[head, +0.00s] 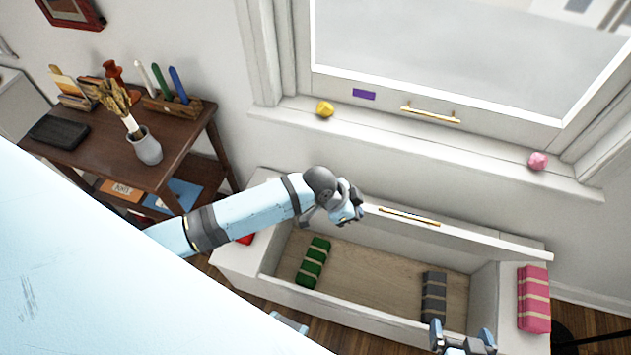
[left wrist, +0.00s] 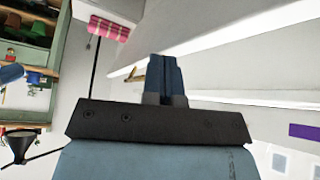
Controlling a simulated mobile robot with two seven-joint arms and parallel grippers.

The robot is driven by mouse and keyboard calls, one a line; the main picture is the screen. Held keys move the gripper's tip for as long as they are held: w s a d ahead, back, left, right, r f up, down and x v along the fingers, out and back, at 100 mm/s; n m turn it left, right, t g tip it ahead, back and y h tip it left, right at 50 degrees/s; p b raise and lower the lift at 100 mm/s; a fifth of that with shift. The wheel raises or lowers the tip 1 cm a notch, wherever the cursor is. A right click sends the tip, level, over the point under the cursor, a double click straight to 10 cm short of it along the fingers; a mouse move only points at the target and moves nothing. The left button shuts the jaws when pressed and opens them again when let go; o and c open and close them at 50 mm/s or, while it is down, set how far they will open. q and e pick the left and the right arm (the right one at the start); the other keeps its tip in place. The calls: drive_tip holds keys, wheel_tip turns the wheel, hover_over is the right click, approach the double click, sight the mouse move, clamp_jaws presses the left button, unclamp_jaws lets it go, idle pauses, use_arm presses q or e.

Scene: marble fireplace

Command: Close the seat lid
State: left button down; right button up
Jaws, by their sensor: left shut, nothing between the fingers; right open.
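The white seat lid (head: 480,236) stands raised along the back of the open window seat, below the window. A brass handle (head: 408,216) shows on it. The seat box (head: 375,262) lies open in front, with a green striped bundle (head: 314,262) and a dark grey bundle (head: 433,297) inside. My left gripper (head: 352,210) is at the lid's left part, left of the handle; I cannot tell whether it touches. Its fingers (left wrist: 165,76) are shut and empty in the left wrist view. My right gripper (head: 463,342) is open and empty near the box's front right.
A pink striped bundle (head: 533,298) rests on the seat's right end; a red thing (head: 246,239) shows at its left. The windowsill (head: 450,150) holds a yellow lump (head: 325,109) and a pink lump (head: 538,161). A dark wooden table (head: 185,130) stands left.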

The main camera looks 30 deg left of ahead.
use_arm(q)
drive_tip(key=w+a+r+m+g+y+b, duration=0.3)
drive_tip(key=w+a, duration=0.3)
drive_tip(key=a, duration=0.1)
drive_tip(key=w+a+r+m+g+y+b, duration=0.2)
drive_tip(key=w+a+r+g, duration=0.15)
drive_tip(key=w+a, duration=0.35)
drive_tip(key=s+f, duration=0.2)
drive_tip(key=f, duration=0.1)
drive_tip(key=s+f, duration=0.2)
drive_tip(key=f, duration=0.2)
drive_tip(key=s+f, duration=0.3)
drive_tip(key=shift+s+d+f+p, duration=0.1)
drive_tip(key=shift+d+f+p, duration=0.1)
drive_tip(key=shift+p, duration=0.1)
drive_tip(key=shift+s, duration=0.1)
